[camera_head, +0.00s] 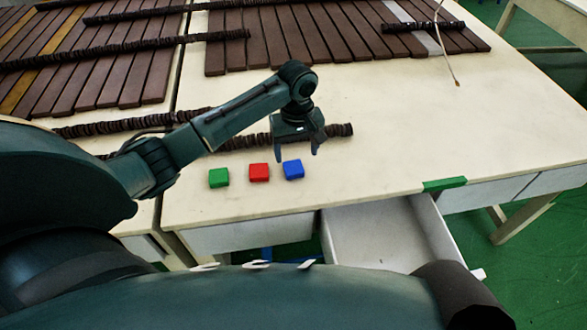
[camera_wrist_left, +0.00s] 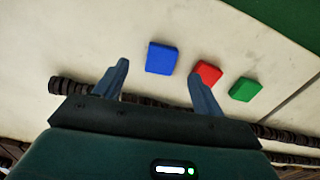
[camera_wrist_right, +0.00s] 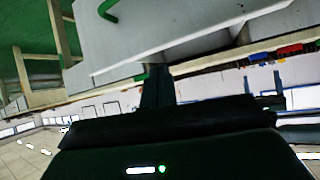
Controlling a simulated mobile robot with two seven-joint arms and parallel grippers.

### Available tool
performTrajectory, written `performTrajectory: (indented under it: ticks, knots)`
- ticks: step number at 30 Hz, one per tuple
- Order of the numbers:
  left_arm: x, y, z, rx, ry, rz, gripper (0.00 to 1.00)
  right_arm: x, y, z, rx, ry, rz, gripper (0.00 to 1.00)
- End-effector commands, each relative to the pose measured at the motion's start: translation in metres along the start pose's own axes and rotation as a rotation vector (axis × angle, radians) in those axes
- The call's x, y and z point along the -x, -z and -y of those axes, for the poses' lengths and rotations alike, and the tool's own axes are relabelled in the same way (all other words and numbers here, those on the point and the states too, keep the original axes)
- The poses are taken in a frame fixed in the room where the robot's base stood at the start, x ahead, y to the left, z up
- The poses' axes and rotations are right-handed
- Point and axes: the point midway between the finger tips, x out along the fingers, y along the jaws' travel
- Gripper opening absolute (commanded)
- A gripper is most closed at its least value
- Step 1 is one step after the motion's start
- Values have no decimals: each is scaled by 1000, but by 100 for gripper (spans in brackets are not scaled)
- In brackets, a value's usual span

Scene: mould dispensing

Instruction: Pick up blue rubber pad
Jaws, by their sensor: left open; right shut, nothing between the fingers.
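The blue rubber pad (camera_head: 293,169) lies flat on the cream tabletop, at the right end of a row with a red pad (camera_head: 259,172) and a green pad (camera_head: 219,178). My left gripper (camera_head: 297,152) is open and empty, pointing down just behind and above the blue pad. In the left wrist view the blue pad (camera_wrist_left: 161,58) shows just beyond the gap between the fingertips (camera_wrist_left: 159,70), with the red pad (camera_wrist_left: 207,72) by one finger. My right gripper (camera_wrist_right: 158,76) shows only in its wrist view, with its fingers together and empty.
A ribbed dark rod (camera_head: 240,139) lies behind the pads. Brown slabs (camera_head: 300,40) cover the back of the table. A white drawer (camera_head: 375,235) stands open at the front edge, near a green strip (camera_head: 444,184). The tabletop to the right is clear.

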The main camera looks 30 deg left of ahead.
Motion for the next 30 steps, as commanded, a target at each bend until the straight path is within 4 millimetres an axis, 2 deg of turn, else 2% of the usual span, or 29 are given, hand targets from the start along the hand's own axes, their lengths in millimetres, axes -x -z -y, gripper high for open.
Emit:
performTrajectory:
  ticks: [8, 16, 25, 30]
  knots:
    - [-23, 1, 2, 0, 1, -1, 69, 0, 2, 1, 0, 2, -5, 0]
    - [-61, 2, 5, -2, 0, -1, 69, 0, 1, 1, 0, 3, -6, 0]
    - [-65, 2, 4, -2, -2, -3, 69, 0, 2, 2, 2, 4, -8, 0]
    - [-64, 2, 4, -2, -2, -3, 56, 0, 2, 2, 2, 5, -9, 0]
